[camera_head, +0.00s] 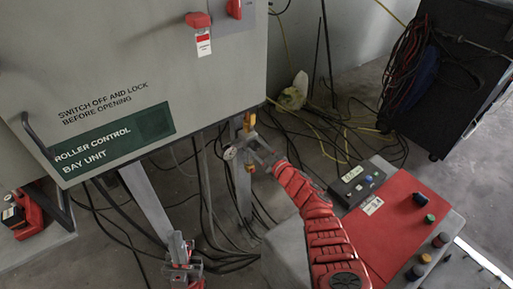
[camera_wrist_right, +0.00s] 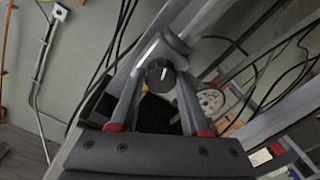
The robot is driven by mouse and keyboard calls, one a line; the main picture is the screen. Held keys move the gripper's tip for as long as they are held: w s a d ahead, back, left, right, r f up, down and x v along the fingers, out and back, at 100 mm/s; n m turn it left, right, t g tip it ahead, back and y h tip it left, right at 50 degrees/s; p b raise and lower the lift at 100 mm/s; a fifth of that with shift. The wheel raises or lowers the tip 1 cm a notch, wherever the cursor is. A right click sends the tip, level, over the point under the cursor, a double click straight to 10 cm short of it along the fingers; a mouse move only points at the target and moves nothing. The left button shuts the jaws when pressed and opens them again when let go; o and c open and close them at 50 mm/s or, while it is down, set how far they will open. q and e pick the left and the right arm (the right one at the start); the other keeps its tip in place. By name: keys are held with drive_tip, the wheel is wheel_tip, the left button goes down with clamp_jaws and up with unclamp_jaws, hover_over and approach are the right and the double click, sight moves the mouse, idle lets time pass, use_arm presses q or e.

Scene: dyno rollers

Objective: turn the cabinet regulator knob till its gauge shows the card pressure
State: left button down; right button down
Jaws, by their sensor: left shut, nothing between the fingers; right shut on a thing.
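The regulator knob (camera_wrist_right: 160,76) is dark and round with a white line on its face. It sits between the fingertips of my right gripper (camera_wrist_right: 163,84), which is shut on it. The pressure gauge (camera_wrist_right: 211,101) has a round pale dial just right of the fingers; its reading is too small to make out. In the head view the gauge (camera_head: 230,153) is below the cabinet, left of my right gripper (camera_head: 262,153), and the knob is hard to pick out. My left gripper (camera_head: 181,251) is shut and empty, low in the head view.
The grey cabinet (camera_head: 120,60) fills the upper left, with a handle and red switches. A red-topped console (camera_head: 390,215) with several buttons stands at the right. A black case (camera_head: 455,75) with hanging cables stands behind it. Loose cables cover the floor under the cabinet.

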drive_tip(key=shift+c, duration=1.9)
unclamp_jaws()
drive_tip(key=shift+s+d+r+p, duration=0.1)
drive_tip(key=shift+s+d+p, duration=0.3)
drive_tip(key=shift+s+p, duration=0.1)
drive_tip(key=p+v, duration=0.2)
drive_tip(key=v, duration=1.3)
drive_tip(key=shift+s+d, duration=0.15)
drive_tip(key=shift+s, duration=0.15)
